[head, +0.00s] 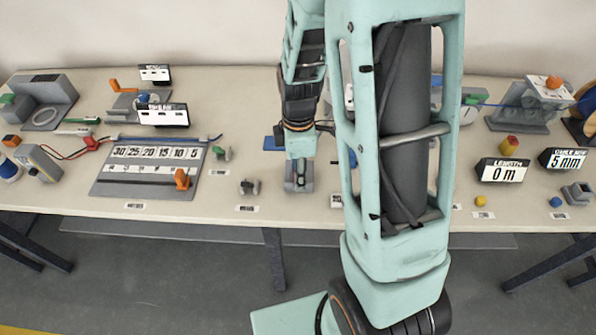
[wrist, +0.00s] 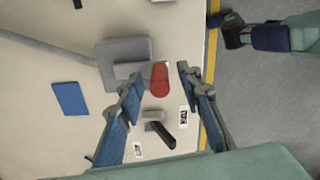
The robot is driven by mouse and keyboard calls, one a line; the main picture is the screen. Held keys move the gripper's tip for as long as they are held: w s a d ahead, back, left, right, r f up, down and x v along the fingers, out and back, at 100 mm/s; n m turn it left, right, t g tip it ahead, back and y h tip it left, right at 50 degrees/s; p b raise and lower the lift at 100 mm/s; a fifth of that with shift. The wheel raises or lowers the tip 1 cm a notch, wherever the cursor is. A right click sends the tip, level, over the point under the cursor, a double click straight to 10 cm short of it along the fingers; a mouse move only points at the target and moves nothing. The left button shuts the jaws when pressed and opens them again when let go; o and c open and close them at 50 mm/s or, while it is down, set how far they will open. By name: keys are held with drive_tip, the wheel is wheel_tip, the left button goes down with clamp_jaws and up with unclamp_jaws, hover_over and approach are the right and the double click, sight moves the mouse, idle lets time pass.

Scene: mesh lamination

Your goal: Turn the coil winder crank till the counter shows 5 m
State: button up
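The length counter (head: 502,171) in the head view reads 0 m. Behind it stands a grey device with an orange knob (head: 553,82), with a blue cable running to it; I cannot tell whether this is the winder, and no crank shows clearly. My gripper (head: 298,184) is low over the table's middle, away from the counter. In the wrist view my gripper (wrist: 161,71) is open, its fingers apart around or above a red knob (wrist: 159,79) beside a grey block (wrist: 124,52). Contact cannot be told. My arm hides part of the table.
A second display (head: 564,159) reads 5 mm at the right. A numbered board (head: 150,193) and several devices fill the left. A blue pad (wrist: 70,99) lies near the grey block. The table's front edge (head: 240,218) is close to my gripper.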

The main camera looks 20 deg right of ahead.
drive_tip(key=shift+f, duration=0.25)
clamp_jaws()
drive_tip(key=shift+a+m, duration=0.15)
drive_tip(key=shift+m, duration=0.15)
